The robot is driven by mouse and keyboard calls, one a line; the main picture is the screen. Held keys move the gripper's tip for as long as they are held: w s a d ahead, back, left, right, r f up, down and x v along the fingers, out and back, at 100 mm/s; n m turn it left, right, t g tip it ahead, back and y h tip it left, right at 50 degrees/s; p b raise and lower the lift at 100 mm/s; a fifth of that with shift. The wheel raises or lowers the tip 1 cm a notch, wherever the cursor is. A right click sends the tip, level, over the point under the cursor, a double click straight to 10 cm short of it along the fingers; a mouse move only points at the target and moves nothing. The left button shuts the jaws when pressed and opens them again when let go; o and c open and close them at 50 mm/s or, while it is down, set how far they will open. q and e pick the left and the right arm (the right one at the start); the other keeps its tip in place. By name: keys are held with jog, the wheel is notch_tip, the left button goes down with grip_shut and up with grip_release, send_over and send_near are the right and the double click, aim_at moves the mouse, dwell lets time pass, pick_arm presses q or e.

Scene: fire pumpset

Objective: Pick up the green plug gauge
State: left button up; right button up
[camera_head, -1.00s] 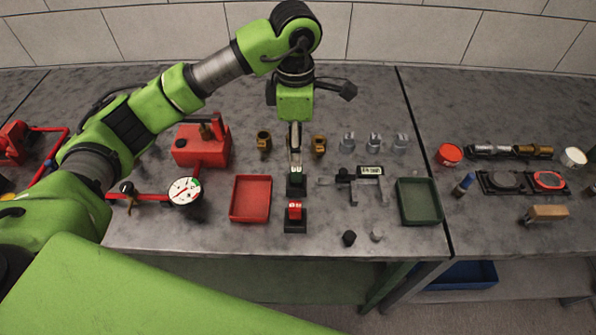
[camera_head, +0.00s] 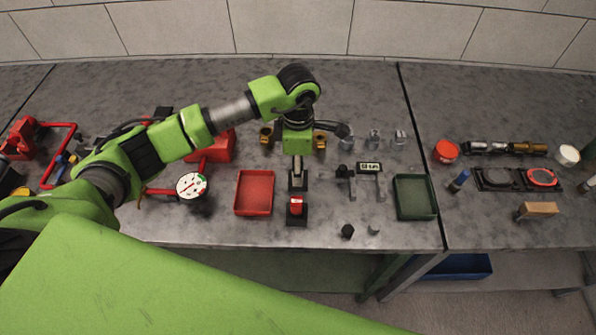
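The green plug gauge's small black stand (camera_head: 297,186) is at the middle of the table, directly behind the red plug gauge (camera_head: 296,205) on its own black stand. The green gauge itself cannot be made out; my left gripper covers its spot. My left gripper (camera_head: 298,176) points down over that black stand, with its fingers at or just above it. Whether the fingers are open or closed on the gauge is too small to tell. My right gripper is not in view.
A red tray (camera_head: 241,207) lies left of the stands and a dark green tray (camera_head: 433,202) to the right. A caliper-like tool (camera_head: 380,181) is close on the right. Brass and silver fittings (camera_head: 374,139) stand behind. A red pump with a dial gauge (camera_head: 191,186) is at left.

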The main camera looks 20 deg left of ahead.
pick_arm(q)
grip_shut()
jog(key=shift+r, duration=0.15)
